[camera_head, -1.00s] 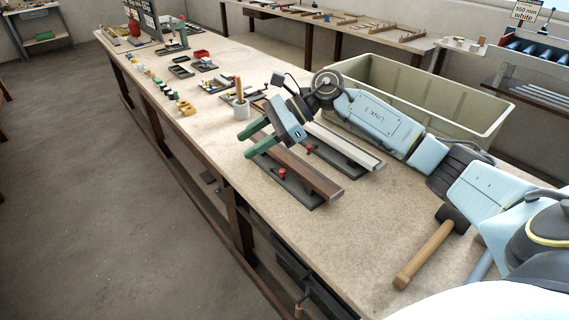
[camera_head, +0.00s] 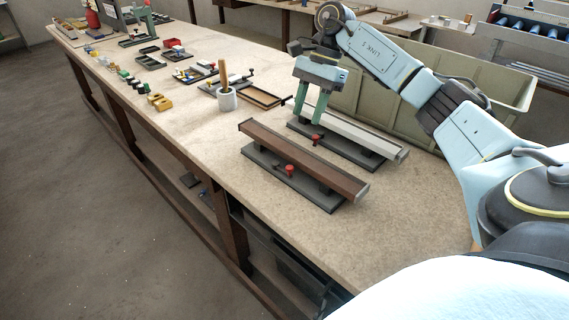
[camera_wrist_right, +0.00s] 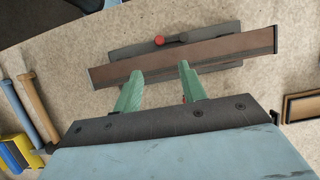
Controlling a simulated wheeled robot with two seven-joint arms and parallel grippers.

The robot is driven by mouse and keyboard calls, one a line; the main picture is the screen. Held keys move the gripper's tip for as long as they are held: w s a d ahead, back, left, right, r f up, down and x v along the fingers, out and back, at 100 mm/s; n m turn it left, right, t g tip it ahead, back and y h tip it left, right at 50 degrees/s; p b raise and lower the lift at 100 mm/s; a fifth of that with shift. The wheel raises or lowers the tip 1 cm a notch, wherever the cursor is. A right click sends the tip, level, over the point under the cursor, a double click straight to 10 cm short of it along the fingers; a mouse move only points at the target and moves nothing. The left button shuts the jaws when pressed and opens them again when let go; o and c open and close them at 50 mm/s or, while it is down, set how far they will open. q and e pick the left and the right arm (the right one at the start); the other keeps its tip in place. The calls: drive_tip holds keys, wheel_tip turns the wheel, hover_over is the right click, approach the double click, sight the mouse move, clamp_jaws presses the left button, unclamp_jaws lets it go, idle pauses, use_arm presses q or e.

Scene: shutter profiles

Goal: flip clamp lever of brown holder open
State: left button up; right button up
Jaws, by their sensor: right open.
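The brown holder (camera_head: 303,165) is a long brown profile on a dark base plate, with a red-knobbed clamp lever (camera_head: 289,169) at its near side. The holder also shows in the right wrist view (camera_wrist_right: 215,53), with the red knob (camera_wrist_right: 159,41) at its far edge. A second holder with a pale grey profile (camera_head: 355,133) lies behind it, with its own red knob (camera_head: 316,140). My right gripper (camera_head: 307,118) points down at the pale holder, fingers apart and empty. In the wrist view its green fingers (camera_wrist_right: 160,76) frame part of the brown holder. My left gripper is out of view.
A large beige bin (camera_head: 410,90) is behind the table. Wooden and blue handles (camera_wrist_right: 38,105) lie at the wrist view's left. The table right of the holders is clear.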

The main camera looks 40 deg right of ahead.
sight(290, 166)
drive_tip(key=x, duration=1.3)
drive_tip(key=shift+s+f, duration=0.1)
drive_tip(key=shift+f, duration=0.05)
clamp_jaws()
